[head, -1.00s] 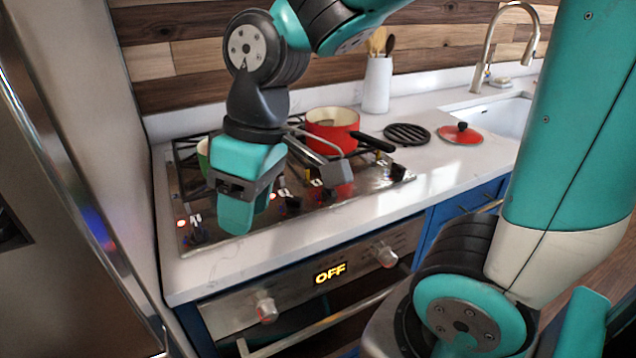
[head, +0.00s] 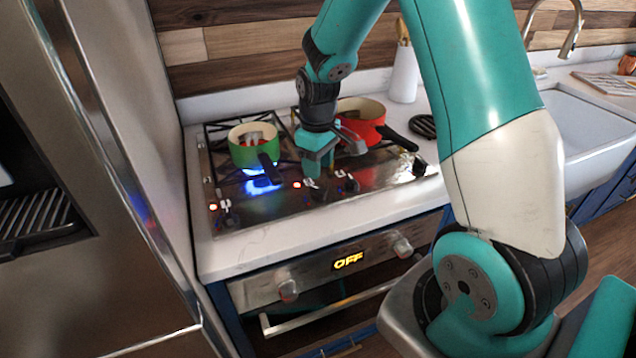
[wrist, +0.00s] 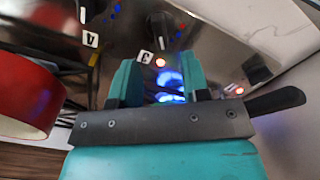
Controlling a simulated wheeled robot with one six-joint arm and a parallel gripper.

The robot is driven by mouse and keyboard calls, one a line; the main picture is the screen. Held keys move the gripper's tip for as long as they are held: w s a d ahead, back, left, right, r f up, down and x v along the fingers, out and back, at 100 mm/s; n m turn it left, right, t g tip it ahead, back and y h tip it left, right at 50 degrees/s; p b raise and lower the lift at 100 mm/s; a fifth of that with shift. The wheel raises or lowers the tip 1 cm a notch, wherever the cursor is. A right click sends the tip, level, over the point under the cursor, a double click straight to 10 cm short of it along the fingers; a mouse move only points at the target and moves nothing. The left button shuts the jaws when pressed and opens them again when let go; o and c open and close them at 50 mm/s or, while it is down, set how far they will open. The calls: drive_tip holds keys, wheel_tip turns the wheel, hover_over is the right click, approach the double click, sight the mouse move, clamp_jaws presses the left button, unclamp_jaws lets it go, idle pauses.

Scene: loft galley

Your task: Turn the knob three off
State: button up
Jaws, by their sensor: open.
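Knob three (wrist: 160,28) is a dark knob beside the label "3" (wrist: 145,57) and a lit red light in the wrist view. In the head view it appears to be the dark knob (head: 318,191) on the front of the steel cooktop (head: 255,212), just below my gripper (head: 313,170). In the wrist view my gripper (wrist: 159,64) is open and empty, its two teal fingers apart. The knob shows beyond the fingertips, and I see no contact. The exact knob angle is hard to read.
A green pot (head: 246,153) stands over a blue flame at the cooktop's left. A red pot (head: 366,118) with a dark handle stands behind my gripper. Other knobs (head: 348,183) sit close by. The fridge (head: 110,190) is at left; the oven display (head: 348,261) reads OFF.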

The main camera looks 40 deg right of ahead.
sight(318, 188)
wheel_tip(318, 188, down, 7)
drive_tip(key=shift+r+p, duration=0.2)
drive_tip(key=shift+p, duration=0.15)
drive_tip(key=shift+c, duration=0.2)
clamp_jaws()
